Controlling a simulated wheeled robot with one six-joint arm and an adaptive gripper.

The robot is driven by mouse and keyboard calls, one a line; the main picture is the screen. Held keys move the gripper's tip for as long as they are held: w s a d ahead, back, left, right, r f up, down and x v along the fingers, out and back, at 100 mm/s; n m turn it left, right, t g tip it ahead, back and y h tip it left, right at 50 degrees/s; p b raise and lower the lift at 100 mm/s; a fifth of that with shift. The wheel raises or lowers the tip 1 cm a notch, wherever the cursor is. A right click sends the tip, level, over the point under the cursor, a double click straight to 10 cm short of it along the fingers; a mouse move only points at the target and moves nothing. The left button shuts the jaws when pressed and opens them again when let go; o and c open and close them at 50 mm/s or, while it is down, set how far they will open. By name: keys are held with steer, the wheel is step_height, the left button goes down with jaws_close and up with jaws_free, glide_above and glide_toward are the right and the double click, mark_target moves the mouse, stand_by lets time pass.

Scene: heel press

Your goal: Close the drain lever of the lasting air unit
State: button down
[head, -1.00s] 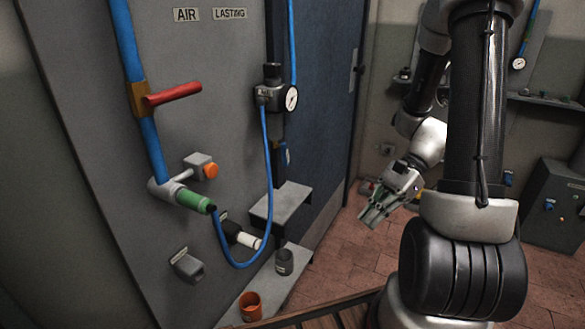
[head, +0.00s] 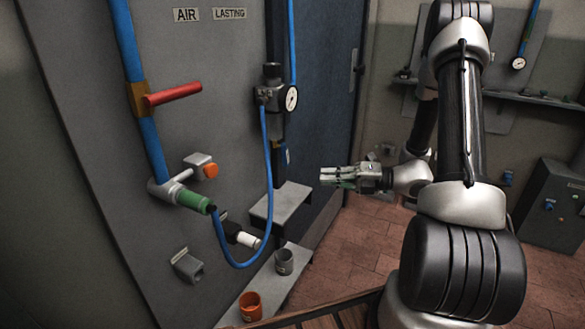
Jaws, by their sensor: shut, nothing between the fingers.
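The panel at left carries the signs AIR and LASTING (head: 229,14). The lasting air unit (head: 270,97), with a black knob on top and a round white gauge (head: 291,98), is mounted near the panel's right edge. A blue tag-like part (head: 281,158) sits below the unit; I cannot tell whether it is the drain lever or how it is set. My gripper (head: 322,177) is shut and empty, pointing left. In the picture it is right of the blue part and slightly lower, apart from it.
A red handle (head: 173,94) sticks out from the blue pipe (head: 150,148). A blue hose (head: 271,200) loops from the unit to a green coupling (head: 194,200). A grey step (head: 282,202) juts out below the unit. An orange cup (head: 250,306) and a grey cup (head: 284,262) stand lower.

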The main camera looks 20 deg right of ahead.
mark_target(284, 155)
steer(key=w+a, duration=0.8)
steer(key=shift+a, duration=0.15)
stand_by(0.4)
steer(key=shift+w+d+f+n+h, duration=0.15)
steer(key=shift+w+d+n+h, duration=0.2)
steer(key=shift+n, duration=0.55)
steer(key=shift+w+d+r+n+t+h, duration=0.35)
steer(key=shift+w+d+n+h, duration=0.3)
steer(key=shift+n, duration=0.9)
steer(key=shift+w+d+r+n+t+h, duration=0.3)
steer(key=shift+w+d+n+h, duration=0.4)
steer(key=shift+n, duration=0.9)
steer(key=shift+w+d+r+n+t+h, duration=0.45)
steer(key=shift+n+h, duration=0.35)
steer(key=shift+n, duration=0.75)
steer(key=shift+a, duration=0.1)
